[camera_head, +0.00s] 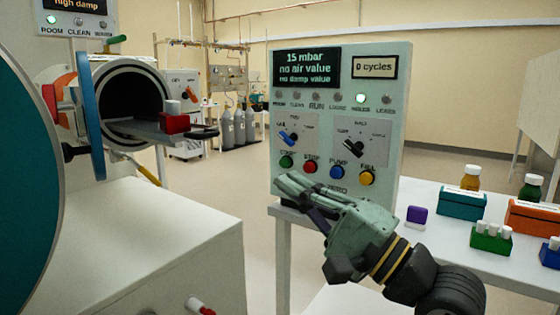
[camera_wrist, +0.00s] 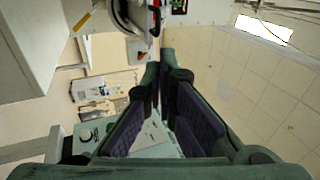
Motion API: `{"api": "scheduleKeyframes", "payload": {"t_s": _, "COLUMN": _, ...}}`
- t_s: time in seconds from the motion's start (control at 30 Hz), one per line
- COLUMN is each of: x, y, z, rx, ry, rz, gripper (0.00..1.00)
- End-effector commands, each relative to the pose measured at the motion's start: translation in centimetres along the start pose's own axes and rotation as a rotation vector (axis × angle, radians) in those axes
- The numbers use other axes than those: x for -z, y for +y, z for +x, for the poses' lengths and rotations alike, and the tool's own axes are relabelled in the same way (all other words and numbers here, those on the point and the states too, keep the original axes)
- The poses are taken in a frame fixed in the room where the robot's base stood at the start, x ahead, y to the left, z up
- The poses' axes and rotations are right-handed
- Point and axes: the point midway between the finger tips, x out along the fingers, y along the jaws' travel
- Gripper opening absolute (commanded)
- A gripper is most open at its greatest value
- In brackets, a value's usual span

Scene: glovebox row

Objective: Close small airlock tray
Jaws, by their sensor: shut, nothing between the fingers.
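The small airlock (camera_head: 128,85) is a round dark opening at the left in the head view, with its blue-rimmed door (camera_head: 88,110) swung open. Its flat grey tray (camera_head: 145,133) sticks out of the opening toward the right. A red block (camera_head: 174,123) and a dark handle-like part (camera_head: 204,134) show at the tray's outer end. My gripper (camera_head: 288,187) is shut and empty in front of the control panel, to the right of the tray and apart from it. In the wrist view the fingers (camera_wrist: 158,68) meet, and part of the airlock (camera_wrist: 133,14) shows beyond them at the top.
The control panel (camera_head: 335,120) with knobs and buttons stands close behind my gripper. A white table (camera_head: 440,205) at the right holds bottles and coloured racks. A white cabinet (camera_head: 160,235) fills the lower left. Grey cylinders (camera_head: 232,128) stand far back. Open floor lies between cabinet and panel.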

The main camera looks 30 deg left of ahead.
Motion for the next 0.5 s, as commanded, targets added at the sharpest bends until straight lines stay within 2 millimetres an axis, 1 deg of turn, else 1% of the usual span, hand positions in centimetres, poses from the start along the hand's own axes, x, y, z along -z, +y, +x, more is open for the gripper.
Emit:
{"api": "scheduleKeyframes", "payload": {"t_s": 0.17, "x": -0.1, "y": -0.2, "z": 2.0, "rx": 0.0, "ry": -0.005, "rz": 0.004, "gripper": 0.0}}
{"api": "scheduleKeyframes", "payload": {"t_s": 0.5, "x": -0.1, "y": -0.2, "z": 9.2, "rx": -0.001, "ry": -0.004, "rz": 0.002, "gripper": 0.0}}
